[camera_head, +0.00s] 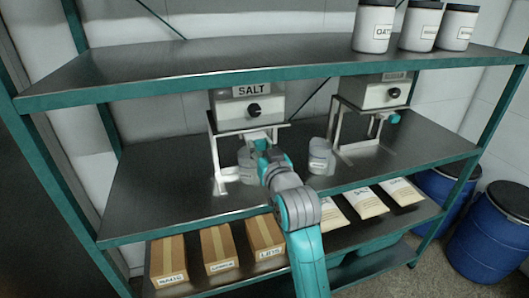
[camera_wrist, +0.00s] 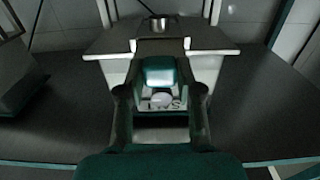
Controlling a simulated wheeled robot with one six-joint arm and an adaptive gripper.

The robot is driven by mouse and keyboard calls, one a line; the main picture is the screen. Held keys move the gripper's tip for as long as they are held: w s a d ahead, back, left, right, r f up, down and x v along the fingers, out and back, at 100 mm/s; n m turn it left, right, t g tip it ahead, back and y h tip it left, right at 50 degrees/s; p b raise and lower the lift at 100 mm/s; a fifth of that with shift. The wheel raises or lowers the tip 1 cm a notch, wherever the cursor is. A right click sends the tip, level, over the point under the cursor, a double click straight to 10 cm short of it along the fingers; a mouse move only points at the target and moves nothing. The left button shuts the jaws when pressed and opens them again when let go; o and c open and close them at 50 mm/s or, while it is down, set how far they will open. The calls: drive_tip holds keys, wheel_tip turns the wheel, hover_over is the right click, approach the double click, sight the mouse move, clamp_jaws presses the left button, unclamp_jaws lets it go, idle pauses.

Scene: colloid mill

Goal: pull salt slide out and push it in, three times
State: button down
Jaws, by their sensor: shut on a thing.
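The salt dispenser (camera_head: 248,105) is a pale box marked SALT, with a black knob, on a white stand on the middle shelf. My gripper (camera_head: 266,150) is at its underside, front side. In the wrist view my gripper (camera_wrist: 160,85) has a finger on each side of the teal handle of the salt slide (camera_wrist: 160,70) and is shut on it. The slide is mostly hidden by my arm in the head view, so how far out it is I cannot tell. A pale jar (camera_head: 247,167) stands below the dispenser, partly hidden behind my gripper.
A second dispenser (camera_head: 372,92) with a teal handle (camera_head: 393,117) stands to the right. A loose jar (camera_head: 320,157) is between them. The upper shelf (camera_head: 200,75) is overhead. Boxes (camera_head: 218,247) and packets (camera_head: 358,203) lie below. Blue drums (camera_head: 493,235) stand at right.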

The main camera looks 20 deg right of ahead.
drive_tip(key=shift+w, duration=0.95)
drive_tip(key=c, duration=0.8)
unclamp_jaws()
drive_tip(key=shift+o, duration=0.2)
drive_tip(key=s, duration=1.2)
